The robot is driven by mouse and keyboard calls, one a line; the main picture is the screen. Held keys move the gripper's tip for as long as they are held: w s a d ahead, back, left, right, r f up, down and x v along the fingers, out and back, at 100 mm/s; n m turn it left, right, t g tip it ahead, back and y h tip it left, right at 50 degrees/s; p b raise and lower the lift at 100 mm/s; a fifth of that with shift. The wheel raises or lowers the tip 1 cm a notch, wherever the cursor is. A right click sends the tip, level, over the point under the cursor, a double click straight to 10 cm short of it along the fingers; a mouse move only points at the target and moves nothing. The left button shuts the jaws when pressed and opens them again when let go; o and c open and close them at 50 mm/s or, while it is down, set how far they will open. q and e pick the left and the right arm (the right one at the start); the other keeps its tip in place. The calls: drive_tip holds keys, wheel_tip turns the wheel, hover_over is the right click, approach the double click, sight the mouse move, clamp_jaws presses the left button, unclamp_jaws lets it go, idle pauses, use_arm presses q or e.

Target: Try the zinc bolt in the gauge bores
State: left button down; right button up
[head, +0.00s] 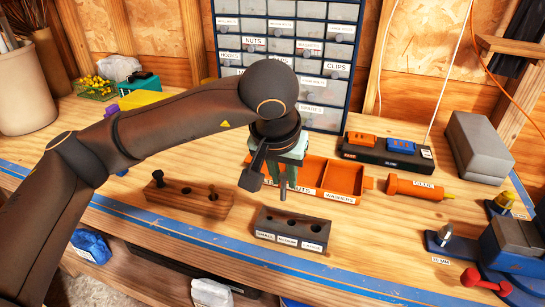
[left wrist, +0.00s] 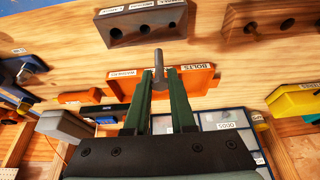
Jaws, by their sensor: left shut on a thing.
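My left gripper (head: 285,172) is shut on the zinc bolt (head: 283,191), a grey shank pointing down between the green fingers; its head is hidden. In the left wrist view the bolt (left wrist: 158,62) sticks out past the fingertips (left wrist: 160,85). The gauge block (head: 292,231) is dark grey, with three bores of rising size labelled small, medium and large from left to right. It lies on the bench just in front of the bolt and also shows in the left wrist view (left wrist: 125,34). The bolt appears above and apart from it. My right gripper is out of view.
A wooden block (head: 190,203) to the left holds dark bolts. An orange tray (head: 345,180) with labelled compartments lies behind the gripper. A drawer cabinet (head: 290,60) stands at the back. An orange-handled tool (head: 415,188) and a blue vise (head: 508,247) are to the right.

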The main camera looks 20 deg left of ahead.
use_arm(q)
drive_tip(key=shift+s+d+r+p, duration=0.15)
drive_tip(key=shift+s+d+p, duration=0.05)
drive_tip(key=shift+d+p, duration=0.85)
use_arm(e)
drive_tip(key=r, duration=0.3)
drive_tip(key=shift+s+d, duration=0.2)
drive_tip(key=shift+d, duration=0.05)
use_arm(q)
drive_tip(key=b, duration=0.7)
hover_over(293, 218)
drive_tip(key=s, duration=0.1)
wheel_tip(293, 218, down, 6)
drive_tip(key=shift+s+r, duration=0.1)
drive_tip(key=shift+r, duration=0.05)
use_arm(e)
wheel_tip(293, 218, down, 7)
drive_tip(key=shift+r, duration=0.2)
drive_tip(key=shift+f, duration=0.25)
use_arm(q)
drive_tip(key=shift+f+b, duration=1.7)
drive_tip(key=shift+b, duration=0.1)
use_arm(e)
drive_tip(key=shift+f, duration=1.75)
